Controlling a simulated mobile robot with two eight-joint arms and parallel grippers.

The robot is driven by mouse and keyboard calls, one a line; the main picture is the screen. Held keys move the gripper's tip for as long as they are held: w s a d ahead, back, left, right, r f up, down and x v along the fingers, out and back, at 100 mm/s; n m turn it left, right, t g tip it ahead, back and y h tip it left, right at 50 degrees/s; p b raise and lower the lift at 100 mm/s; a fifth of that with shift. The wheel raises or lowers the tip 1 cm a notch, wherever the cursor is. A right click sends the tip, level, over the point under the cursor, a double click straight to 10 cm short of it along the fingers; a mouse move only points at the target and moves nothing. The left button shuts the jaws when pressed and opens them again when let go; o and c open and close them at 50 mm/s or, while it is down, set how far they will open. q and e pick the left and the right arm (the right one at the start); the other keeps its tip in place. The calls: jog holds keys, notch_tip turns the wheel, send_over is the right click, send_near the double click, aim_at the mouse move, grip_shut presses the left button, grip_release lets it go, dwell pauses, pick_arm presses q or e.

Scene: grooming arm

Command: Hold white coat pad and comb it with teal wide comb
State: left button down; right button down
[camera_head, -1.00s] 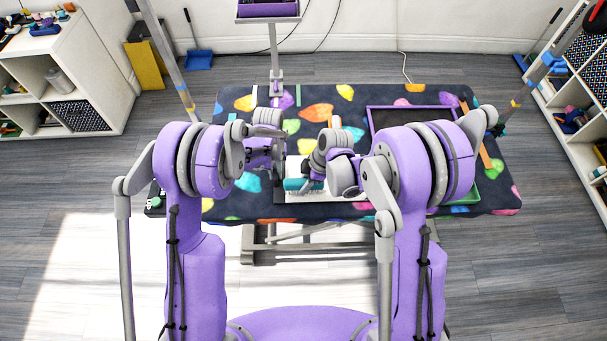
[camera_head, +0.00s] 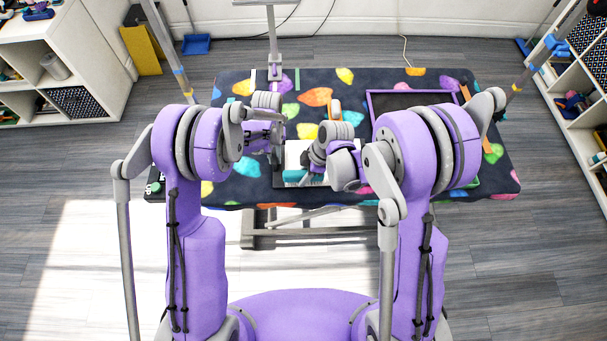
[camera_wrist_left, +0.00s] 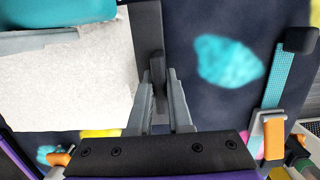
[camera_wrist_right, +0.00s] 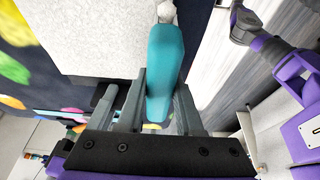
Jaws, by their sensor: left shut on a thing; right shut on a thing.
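The white coat pad (camera_head: 293,158) lies on a dark board on the grooming table; it fills the left of the left wrist view (camera_wrist_left: 65,85). My left gripper (camera_wrist_left: 160,85) is shut on a dark upright tab at the board's edge, beside the pad. The teal wide comb (camera_head: 292,177) is at the pad's near edge in the head view. My right gripper (camera_wrist_right: 157,88) is shut on the comb (camera_wrist_right: 164,65), whose far end reaches the pad's edge in the right wrist view. The comb's teeth are hidden, so contact with the pad is unclear.
The table (camera_head: 230,190) has a dark cover with coloured patches. A purple-rimmed tray (camera_head: 415,94) is at its back right, partly behind my right arm. An orange item (camera_head: 335,108) lies behind the pad. White shelves (camera_head: 85,65) stand to the left, apart from the table.

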jog(key=shift+w, duration=3.1)
jog(key=w, duration=0.6)
notch_tip(320, 180, up, 8)
notch_tip(320, 180, up, 8)
dwell(0.6)
